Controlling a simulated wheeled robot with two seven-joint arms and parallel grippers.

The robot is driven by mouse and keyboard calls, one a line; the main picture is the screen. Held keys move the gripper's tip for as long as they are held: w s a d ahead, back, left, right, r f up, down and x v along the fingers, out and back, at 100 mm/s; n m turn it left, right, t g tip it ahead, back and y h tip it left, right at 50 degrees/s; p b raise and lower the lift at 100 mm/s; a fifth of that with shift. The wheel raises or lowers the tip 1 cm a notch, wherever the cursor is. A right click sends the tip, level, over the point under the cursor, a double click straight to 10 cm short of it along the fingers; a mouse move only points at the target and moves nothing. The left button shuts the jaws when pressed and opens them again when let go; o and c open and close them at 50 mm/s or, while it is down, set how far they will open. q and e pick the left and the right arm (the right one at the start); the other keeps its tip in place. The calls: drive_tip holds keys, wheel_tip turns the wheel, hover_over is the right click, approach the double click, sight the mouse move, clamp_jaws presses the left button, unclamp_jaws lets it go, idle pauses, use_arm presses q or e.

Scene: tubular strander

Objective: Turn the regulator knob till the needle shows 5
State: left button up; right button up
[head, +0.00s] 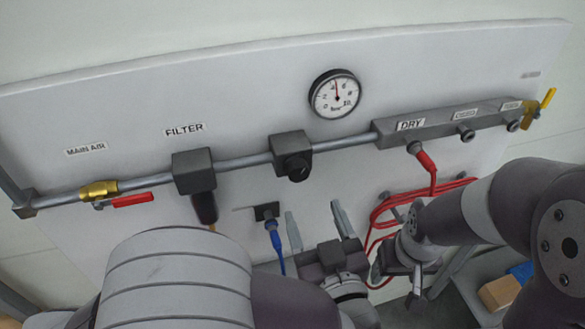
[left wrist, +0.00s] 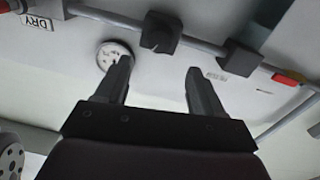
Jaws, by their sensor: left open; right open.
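The round pressure gauge (head: 336,93) is on the panel above the pipe. Its red needle points nearly straight up, seemingly between 4 and 6; the exact reading is too small to tell. The black regulator knob (head: 296,168) sits under its grey block (head: 291,150) on the pipe. My left gripper (head: 318,225) is open and empty, below and apart from the knob. In the left wrist view its fingers (left wrist: 158,85) are spread, with the gauge (left wrist: 114,53) behind one finger and the regulator (left wrist: 160,32) beyond. My right gripper (head: 400,281) is low right, open, partly hard to make out.
The filter (head: 194,170) and a yellow valve with red handle (head: 130,200) are to the left on the pipe. A DRY manifold (head: 440,124) is at right, with a red plug and coiled red hose (head: 385,212). A blue plug (head: 272,232) hangs left of my left gripper.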

sight(300, 175)
use_arm(q)
drive_tip(key=p+x, duration=0.2)
drive_tip(key=x, duration=0.7)
drive_tip(key=shift+w+a+f, duration=0.15)
drive_tip(key=shift+w, duration=0.25)
drive_tip(key=shift+p, duration=0.3)
drive_tip(key=shift+s, duration=0.5)
drive_tip(key=shift+w, duration=0.3)
drive_tip(key=c, duration=1)
drive_tip(key=shift+c, duration=0.3)
use_arm(e)
drive_tip(key=r, duration=0.3)
drive_tip(key=shift+w+r, duration=0.2)
drive_tip(key=shift+w, duration=0.1)
